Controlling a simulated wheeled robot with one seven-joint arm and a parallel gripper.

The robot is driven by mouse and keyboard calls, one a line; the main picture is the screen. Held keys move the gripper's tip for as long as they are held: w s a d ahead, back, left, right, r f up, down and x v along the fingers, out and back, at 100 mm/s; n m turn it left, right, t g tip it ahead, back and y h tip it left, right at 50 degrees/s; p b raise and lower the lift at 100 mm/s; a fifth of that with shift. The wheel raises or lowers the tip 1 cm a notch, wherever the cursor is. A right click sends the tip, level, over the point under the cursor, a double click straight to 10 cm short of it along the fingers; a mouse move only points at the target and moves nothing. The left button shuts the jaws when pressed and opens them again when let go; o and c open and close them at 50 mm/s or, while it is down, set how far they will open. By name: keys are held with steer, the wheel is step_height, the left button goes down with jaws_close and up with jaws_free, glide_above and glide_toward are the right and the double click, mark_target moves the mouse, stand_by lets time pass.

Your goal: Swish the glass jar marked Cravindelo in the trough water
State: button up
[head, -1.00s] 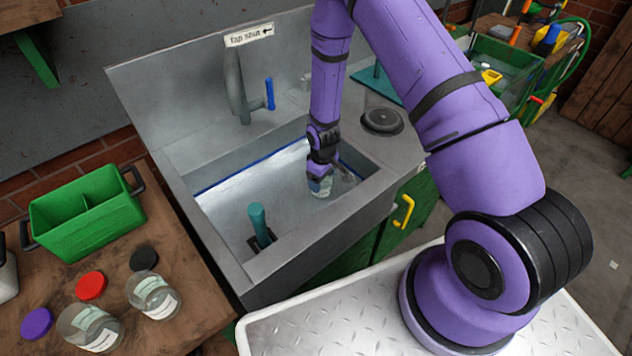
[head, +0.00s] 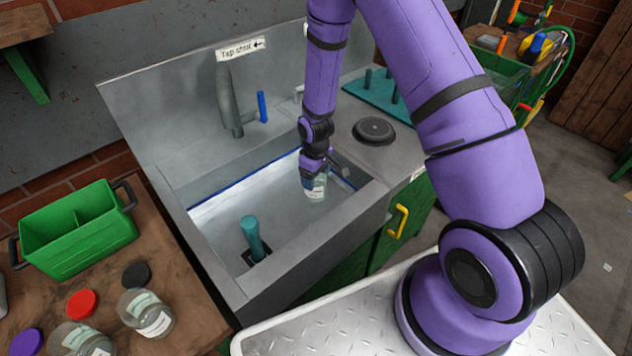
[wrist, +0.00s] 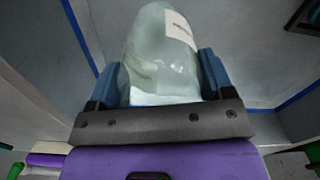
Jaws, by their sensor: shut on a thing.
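My gripper (head: 314,168) is shut on a clear glass jar (head: 317,187) inside the trough (head: 205,262). The jar also shows in the wrist view (wrist: 160,60) between the two blue fingers, with a white label whose writing is too small to read. The trough is grey, with a blue line along its inner walls and a pale, shiny surface inside. The jar hangs low in the right part of the trough. I cannot tell how deep it is in the water.
A teal standpipe (head: 251,236) stands in the trough's near left part. The tap (head: 229,105) is at the back wall under a "Tap shut" sign (head: 240,48). Two more jars (head: 146,313), loose lids (head: 81,304) and a green caddy (head: 75,232) are on the wooden bench at left.

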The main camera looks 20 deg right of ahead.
step_height(320, 180, up, 16)
steer(key=shift+f, duration=0.15)
stand_by(0.9)
stand_by(0.4)
